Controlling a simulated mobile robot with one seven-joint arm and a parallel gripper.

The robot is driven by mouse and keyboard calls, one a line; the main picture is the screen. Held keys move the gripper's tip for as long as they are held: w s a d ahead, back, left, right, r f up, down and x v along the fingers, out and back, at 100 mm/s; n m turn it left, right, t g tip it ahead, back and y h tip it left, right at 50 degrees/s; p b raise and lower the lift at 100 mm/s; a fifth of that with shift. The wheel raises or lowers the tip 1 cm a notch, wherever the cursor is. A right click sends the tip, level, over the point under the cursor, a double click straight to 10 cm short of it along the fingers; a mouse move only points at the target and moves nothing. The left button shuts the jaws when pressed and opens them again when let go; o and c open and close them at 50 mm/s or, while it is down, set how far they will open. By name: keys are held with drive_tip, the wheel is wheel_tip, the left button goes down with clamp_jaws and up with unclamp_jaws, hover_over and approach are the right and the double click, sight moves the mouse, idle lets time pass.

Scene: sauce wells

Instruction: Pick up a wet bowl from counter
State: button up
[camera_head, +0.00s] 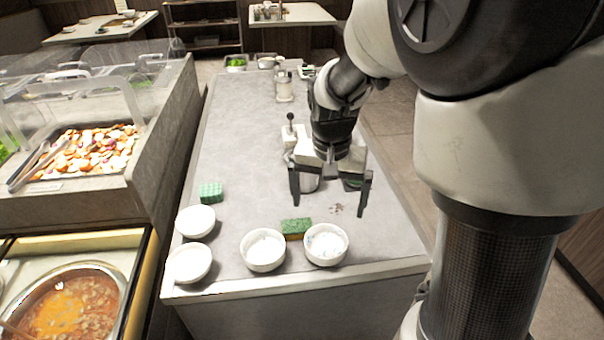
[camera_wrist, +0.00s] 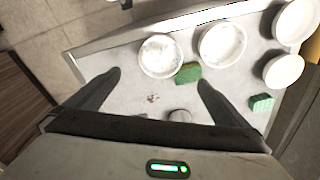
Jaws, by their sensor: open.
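My gripper (camera_head: 330,198) is open and empty above the counter (camera_head: 240,130), with its fingers pointing down. Two white bowls with whitish, speckled insides stand near the counter's front edge: one at the right (camera_head: 326,245) and one left of it (camera_head: 264,251). Two plain white bowls (camera_head: 195,221) (camera_head: 190,263) stand at the front left corner. In the wrist view, the two speckled bowls (camera_wrist: 160,56) (camera_wrist: 222,42) lie beyond my fingertips (camera_wrist: 158,78), untouched. I cannot tell for sure which bowls are wet.
A green and yellow sponge (camera_head: 296,228) lies between and behind the speckled bowls. A green checked block (camera_head: 211,193) stands behind the plain bowls. Dark crumbs (camera_head: 336,208) lie under my gripper. A soup pot (camera_head: 65,305) is at the left.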

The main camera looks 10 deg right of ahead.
sight(325, 249)
drive_tip(key=f, duration=0.5)
drive_tip(key=w+f+b, duration=0.1)
drive_tip(key=f, duration=1)
drive_tip(key=shift+w+d, duration=0.25)
drive_tip(key=shift+d, duration=0.05)
drive_tip(key=shift+r, duration=0.1)
drive_tip(key=shift+c, duration=0.4)
drive_tip(key=c, duration=1)
